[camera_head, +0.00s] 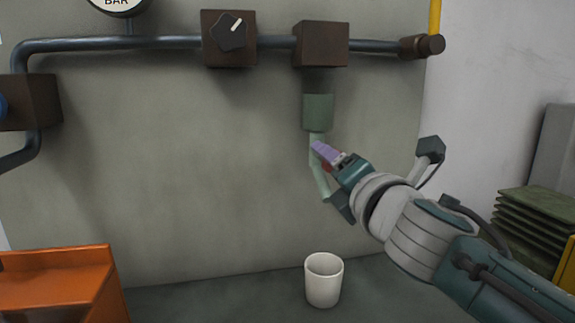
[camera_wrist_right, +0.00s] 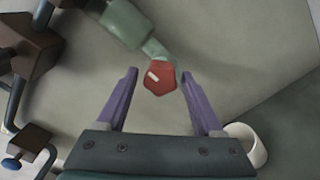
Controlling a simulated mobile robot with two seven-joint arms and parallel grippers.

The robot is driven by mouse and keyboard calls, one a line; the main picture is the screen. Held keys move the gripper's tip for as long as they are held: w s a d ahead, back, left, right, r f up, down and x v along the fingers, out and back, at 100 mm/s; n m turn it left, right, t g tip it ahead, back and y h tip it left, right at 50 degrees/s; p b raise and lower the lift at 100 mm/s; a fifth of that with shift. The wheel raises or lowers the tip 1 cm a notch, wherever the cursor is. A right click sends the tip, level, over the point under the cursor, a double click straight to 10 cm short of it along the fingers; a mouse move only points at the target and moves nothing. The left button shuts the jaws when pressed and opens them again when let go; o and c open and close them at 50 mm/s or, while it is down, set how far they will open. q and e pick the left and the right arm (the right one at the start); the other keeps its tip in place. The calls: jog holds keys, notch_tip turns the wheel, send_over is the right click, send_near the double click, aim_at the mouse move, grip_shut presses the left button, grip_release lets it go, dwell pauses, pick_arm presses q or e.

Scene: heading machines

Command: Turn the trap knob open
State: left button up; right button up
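The trap is a green block (camera_head: 318,112) with a paler green pipe (camera_head: 316,178) below it, hanging under a brown box (camera_head: 321,45) on the wall pipe. In the right wrist view the trap's red knob (camera_wrist_right: 160,79) has a white pointer mark and appears between the two purple fingertips. In the head view only a speck of red shows behind the right gripper (camera_head: 323,150). The right gripper is open, with a finger on each side of the knob in the wrist view. I cannot tell whether either finger touches it. My left gripper is not in view.
A dark knob (camera_head: 231,33) with a white pointer sits on another brown box. A white cup (camera_head: 323,281) stands on the surface below the trap. An orange bin (camera_head: 60,280) is at lower left. The wall between is clear.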

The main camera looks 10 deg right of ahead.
grip_shut()
dwell(0.3)
jog(key=shift+m, duration=0.3)
jog(key=m, duration=0.3)
jog(key=shift+a+r+m, duration=0.1)
jog(key=shift+m, duration=0.2)
jog(key=m, duration=0.4)
jog(key=shift+r+m, duration=0.1)
jog(key=shift+m, duration=0.2)
jog(key=m, duration=0.4)
jog(key=shift+r+m, duration=0.15)
jog(key=shift+m, duration=2.35)
